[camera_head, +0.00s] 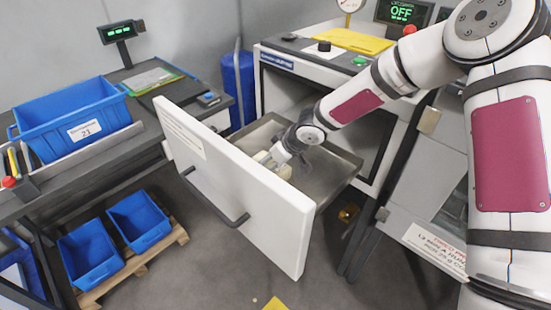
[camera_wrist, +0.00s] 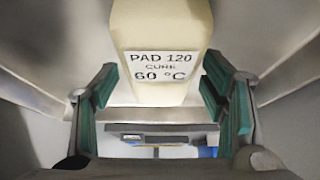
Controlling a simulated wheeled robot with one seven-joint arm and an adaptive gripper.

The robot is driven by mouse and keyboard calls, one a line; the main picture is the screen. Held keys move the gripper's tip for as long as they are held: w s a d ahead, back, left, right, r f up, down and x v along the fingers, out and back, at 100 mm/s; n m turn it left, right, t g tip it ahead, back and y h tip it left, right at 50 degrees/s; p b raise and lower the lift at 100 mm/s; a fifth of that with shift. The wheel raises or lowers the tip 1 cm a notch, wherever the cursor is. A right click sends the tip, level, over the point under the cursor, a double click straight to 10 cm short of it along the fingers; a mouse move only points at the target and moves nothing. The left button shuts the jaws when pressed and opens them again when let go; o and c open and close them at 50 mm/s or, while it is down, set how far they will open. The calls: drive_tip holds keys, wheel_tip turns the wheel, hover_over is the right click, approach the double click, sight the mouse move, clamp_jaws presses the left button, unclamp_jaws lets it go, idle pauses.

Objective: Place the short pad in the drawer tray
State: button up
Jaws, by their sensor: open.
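A cream pad (camera_wrist: 160,25) labelled "PAD 120 CURE 60 °C" fills the top middle of the wrist view. In the head view pale cream pieces (camera_head: 284,171) show beside my gripper, inside the drawer tray. I cannot tell whether they are one pad or two. The grey metal drawer tray (camera_head: 335,160) is pulled out behind a white front panel. My gripper (camera_wrist: 160,95) is open, its green-padded fingers on either side of the pad's lower end. It reaches down into the tray. Whether the fingers touch the pad is unclear.
The white drawer front (camera_head: 255,195) with its dark handle stands high in front of the tray. Left is a bench with a blue bin (camera_head: 70,120). Two blue bins (camera_head: 90,252) sit on a pallet below. A yellow folder (camera_head: 350,41) lies on the cabinet top.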

drive_tip(key=s+d+r+m+h+p, duration=0.15)
drive_tip(key=s+d+r+h, duration=0.25)
drive_tip(key=s+d+r, duration=0.6)
drive_tip(key=s+d+r+m+h+p, duration=0.1)
drive_tip(key=s+d+r+m+h, duration=0.4)
drive_tip(key=d+r, duration=0.8)
drive_tip(key=s+d+r+m+y, duration=0.1)
drive_tip(key=s+r+m+y, duration=0.1)
drive_tip(key=s, duration=0.9)
drive_tip(key=s+d+r+m+y, duration=0.1)
drive_tip(key=s+r, duration=0.4)
drive_tip(key=s, duration=0.7)
drive_tip(key=shift+d+r+m+y, duration=0.25)
drive_tip(key=shift+d+m+y, duration=0.15)
drive_tip(key=shift+d+m, duration=0.2)
drive_tip(key=shift+w+r+p, duration=0.1)
drive_tip(key=shift+r+p, duration=0.35)
drive_tip(key=shift+r, duration=0.4)
